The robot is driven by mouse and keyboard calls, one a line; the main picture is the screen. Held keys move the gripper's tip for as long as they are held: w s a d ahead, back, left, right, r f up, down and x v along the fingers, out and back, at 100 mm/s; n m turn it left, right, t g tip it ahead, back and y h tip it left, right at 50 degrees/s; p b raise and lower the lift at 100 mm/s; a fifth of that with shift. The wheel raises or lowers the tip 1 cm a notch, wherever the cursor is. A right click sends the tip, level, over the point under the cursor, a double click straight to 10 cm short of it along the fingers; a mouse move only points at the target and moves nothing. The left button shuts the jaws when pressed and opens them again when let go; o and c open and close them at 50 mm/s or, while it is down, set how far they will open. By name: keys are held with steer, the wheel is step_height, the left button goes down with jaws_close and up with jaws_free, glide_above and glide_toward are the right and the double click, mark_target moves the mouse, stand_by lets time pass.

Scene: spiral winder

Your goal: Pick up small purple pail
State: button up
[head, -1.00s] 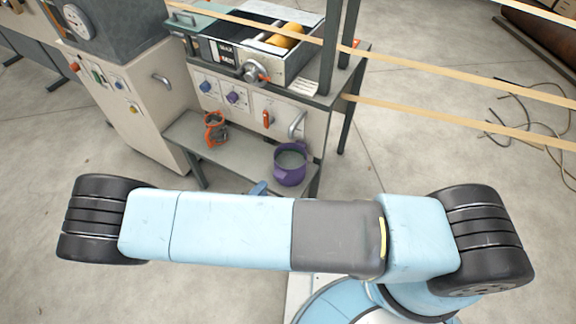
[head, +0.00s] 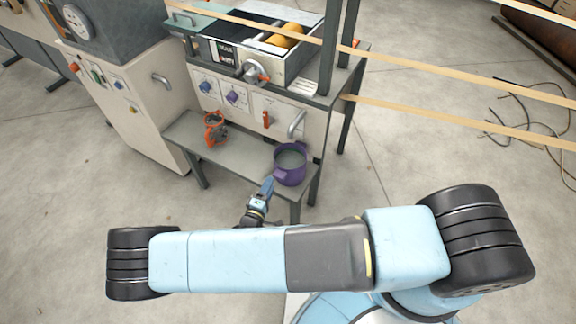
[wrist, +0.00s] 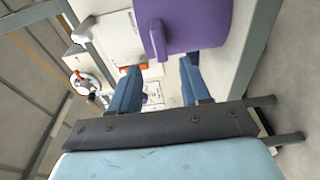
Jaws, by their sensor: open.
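The small purple pail (head: 290,168) stands upright on the right end of a low grey shelf in the head view. In the wrist view the pail (wrist: 200,25) shows large at the top, just beyond my fingers, with a tab-like handle on its side. My gripper (head: 268,184) is at the pail's front left in the head view. In the wrist view my gripper (wrist: 158,80) is open, its two blue fingers apart with nothing between them. The pail's far side is hidden in the wrist view.
An orange object (head: 214,128) stands on the left part of the shelf (head: 240,157). Behind the shelf is a cream control panel (head: 285,115) with knobs and handles. A beige cabinet (head: 130,105) stands left. Tan strips (head: 450,125) stretch across the upper right.

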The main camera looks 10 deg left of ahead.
mark_target(273, 176)
steer(key=shift+a+x, duration=0.1)
steer(key=shift+x, duration=1.3)
steer(key=shift+a+x, duration=0.15)
steer(key=shift+x, duration=1.3)
steer(key=shift+f, duration=0.15)
jaws_close()
